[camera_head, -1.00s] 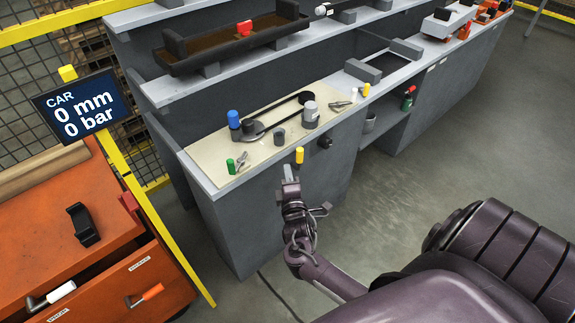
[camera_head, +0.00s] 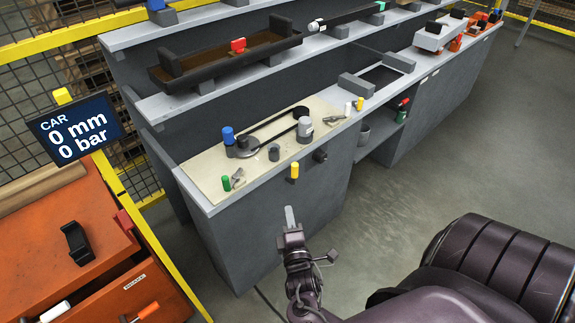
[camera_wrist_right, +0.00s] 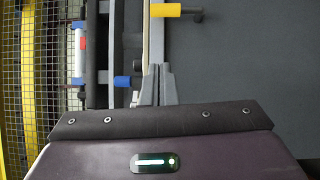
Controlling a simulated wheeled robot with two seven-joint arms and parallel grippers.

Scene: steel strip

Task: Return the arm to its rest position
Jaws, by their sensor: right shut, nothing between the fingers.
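My right gripper (camera_head: 290,216) is in front of the grey workbench, below its front edge and apart from it. Its fingers are together and hold nothing. In the right wrist view the closed fingertips (camera_wrist_right: 157,84) point at the bench side, with a yellow knob (camera_wrist_right: 172,10) beyond them. In the head view a yellow knob (camera_head: 294,171) projects from the bench front just above the gripper. My left gripper is not in view.
The grey bench (camera_head: 262,240) carries a belt, a blue knob (camera_head: 228,135), a green cylinder (camera_head: 226,183) and small parts. An orange drawer cabinet (camera_head: 100,262) and yellow fence post (camera_head: 160,240) stand at left. Grey floor is open at right. A sign (camera_head: 76,128) reads CAR 0 mm, 0 bar.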

